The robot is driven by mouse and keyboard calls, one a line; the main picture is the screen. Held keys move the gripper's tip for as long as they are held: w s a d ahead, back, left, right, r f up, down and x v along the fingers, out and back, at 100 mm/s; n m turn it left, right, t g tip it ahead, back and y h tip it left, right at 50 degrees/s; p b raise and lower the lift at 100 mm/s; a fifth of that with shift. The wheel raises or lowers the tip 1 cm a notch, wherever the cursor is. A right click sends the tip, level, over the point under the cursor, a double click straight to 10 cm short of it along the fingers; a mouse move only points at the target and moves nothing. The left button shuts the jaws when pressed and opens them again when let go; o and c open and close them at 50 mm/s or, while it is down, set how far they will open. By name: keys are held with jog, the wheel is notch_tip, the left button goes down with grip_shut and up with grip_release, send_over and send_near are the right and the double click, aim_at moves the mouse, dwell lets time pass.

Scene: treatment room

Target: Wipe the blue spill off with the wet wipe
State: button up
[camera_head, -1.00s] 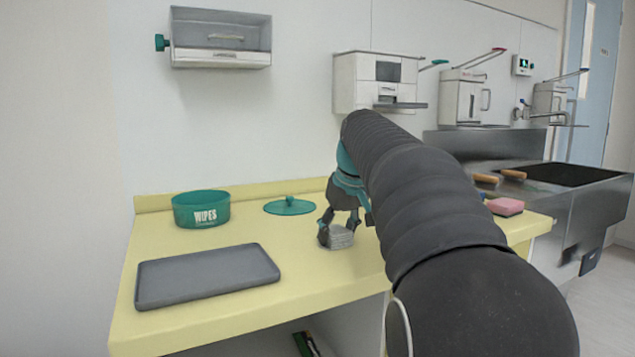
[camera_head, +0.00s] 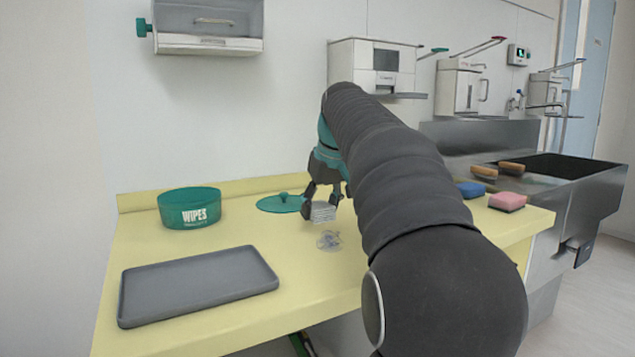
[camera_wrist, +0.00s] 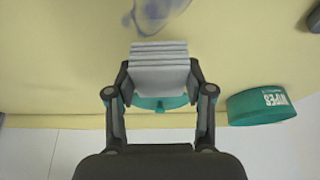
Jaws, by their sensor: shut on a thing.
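My gripper (camera_head: 322,207) is shut on the wet wipe (camera_head: 323,212), a white, folded, layered pad. In the wrist view the wipe (camera_wrist: 159,68) sits between the two fingers of my gripper (camera_wrist: 159,82). The blue spill (camera_head: 329,240) is a faint, smeared patch on the yellow counter, in front of the wipe. In the wrist view the spill (camera_wrist: 153,11) shows at the top edge, partly cut off, apart from the wipe. I cannot tell whether the wipe touches the counter.
The teal WIPES tub (camera_head: 190,209) stands at the back left, with its lid (camera_head: 283,204) on the counter to its right. A grey tray (camera_head: 198,285) lies at the front left. Pink (camera_head: 507,201) and blue (camera_head: 470,189) sponges lie on the right, by the sink (camera_head: 570,190).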

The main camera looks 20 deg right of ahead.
jog(key=shift+r, duration=2.55)
